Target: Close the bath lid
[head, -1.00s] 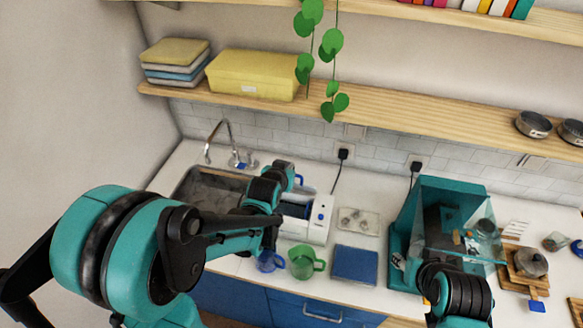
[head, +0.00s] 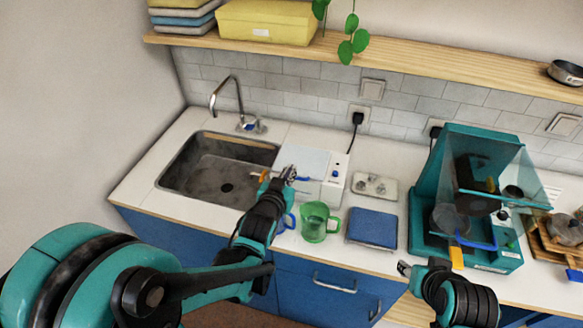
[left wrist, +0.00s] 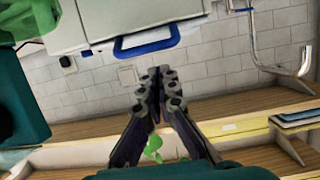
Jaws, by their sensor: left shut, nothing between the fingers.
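The white bath (head: 309,191) stands right of the sink with its control strip on its right side. Its pale lid (head: 306,160) appears to lie flat or nearly flat over the top; I cannot tell if it is fully seated. A blue handle shows at the lid's front edge, also in the left wrist view (left wrist: 146,42). My left gripper (head: 288,174) is shut and empty, close to the handle in the head view; in the left wrist view its fingertips (left wrist: 159,76) look apart from it. My right gripper (head: 404,268) is low at the right, its finger opening unclear.
A green mug (head: 315,222) and a blue mug (head: 288,222) stand in front of the bath. A blue box (head: 373,227) and a plate with knobs (head: 375,186) are to its right. A teal case with a clear cover (head: 425,195) stands further right. The sink (head: 215,167) is left.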

